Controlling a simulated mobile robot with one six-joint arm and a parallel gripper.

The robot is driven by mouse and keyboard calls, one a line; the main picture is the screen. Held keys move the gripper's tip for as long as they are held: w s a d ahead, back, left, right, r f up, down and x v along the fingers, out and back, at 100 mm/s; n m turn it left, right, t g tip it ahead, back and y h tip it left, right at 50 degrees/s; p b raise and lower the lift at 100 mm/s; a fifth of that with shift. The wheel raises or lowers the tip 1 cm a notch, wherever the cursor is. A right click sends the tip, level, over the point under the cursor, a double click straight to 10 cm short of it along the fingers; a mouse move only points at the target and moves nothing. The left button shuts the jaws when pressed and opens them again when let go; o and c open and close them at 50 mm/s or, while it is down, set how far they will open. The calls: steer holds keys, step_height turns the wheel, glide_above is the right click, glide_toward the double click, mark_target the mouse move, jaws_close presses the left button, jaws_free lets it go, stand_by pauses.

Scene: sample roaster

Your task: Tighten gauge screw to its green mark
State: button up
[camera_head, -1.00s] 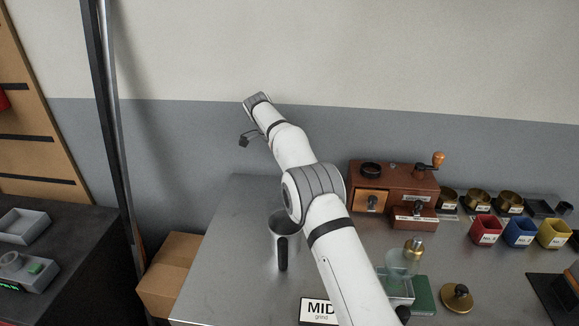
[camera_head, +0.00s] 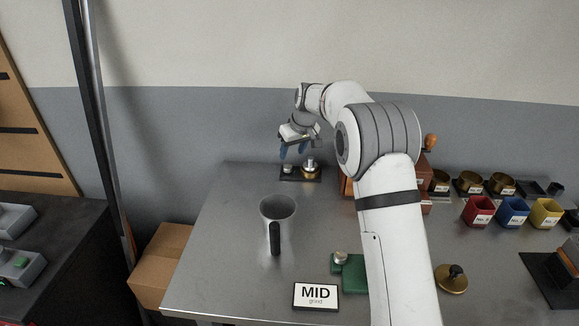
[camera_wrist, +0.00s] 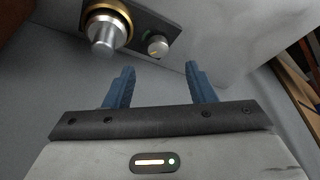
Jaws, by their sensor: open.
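A dark block (camera_head: 300,177) stands at the back of the bench. It carries a large silver knob on a brass collar (camera_head: 309,168) and a smaller silver knob (camera_head: 287,169) at its left. In the wrist view the large silver knob (camera_wrist: 104,33) is at upper left, and the small knob (camera_wrist: 157,46) has a little green beside it. I cannot tell for certain which is the gauge screw. My gripper (camera_head: 293,150) is open and empty, its blue fingers just above the block. In the wrist view the gap between the fingertips (camera_wrist: 160,68) lies just below the small knob.
A metal cup with a black handle (camera_head: 277,212) stands front left of the block. A wooden grinder (camera_head: 427,165) is partly hidden by my arm. Red (camera_head: 478,210), blue (camera_head: 513,212) and yellow (camera_head: 546,213) cups stand right. A MID sign (camera_head: 316,295) is in front.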

mark_target(289, 166)
steer(key=shift+n+y, duration=0.3)
steer(key=shift+n, duration=0.5)
steer(key=x, duration=0.7)
steer(key=shift+w+d+f, duration=0.1)
steer(key=shift+d+f, duration=0.15)
steer(key=shift+f, duration=0.05)
steer(key=shift+c, duration=0.3)
steer(key=c, duration=0.9)
